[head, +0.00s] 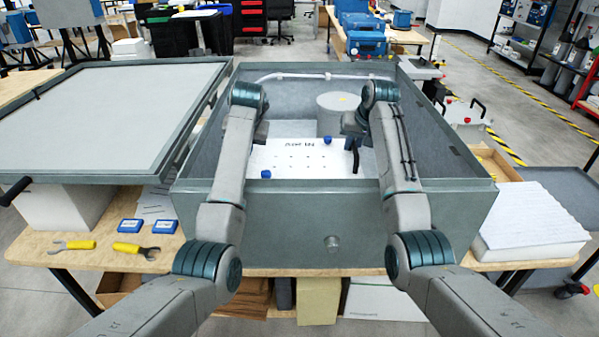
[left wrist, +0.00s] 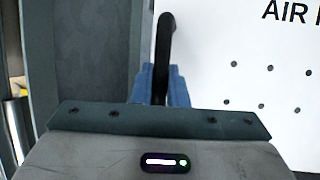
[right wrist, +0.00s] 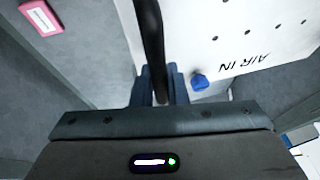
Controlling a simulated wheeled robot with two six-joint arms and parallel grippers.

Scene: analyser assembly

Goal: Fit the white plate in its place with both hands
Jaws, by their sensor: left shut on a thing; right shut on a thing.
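The white plate (head: 300,158), marked "AIR IN" and dotted with small holes, is inside the open grey analyser box (head: 330,222). It also shows in the left wrist view (left wrist: 245,60) and the right wrist view (right wrist: 215,20). My left gripper (left wrist: 162,85) is shut on a black handle (left wrist: 165,40) at the plate's left side. My right gripper (right wrist: 160,85) is shut on the other black handle (right wrist: 151,40) at the right side; this handle also shows in the head view (head: 356,158). Blue knobs (head: 328,140) stand on the plate. Whether the plate touches the box floor, I cannot tell.
A pale round cylinder (head: 338,103) stands behind the plate inside the box. The box walls rise close around both arms. The big lid (head: 110,110) lies open at the left. Yellow wrenches (head: 75,245) and blue cases (head: 130,226) lie on the table. White sheets (head: 535,215) are stacked at right.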

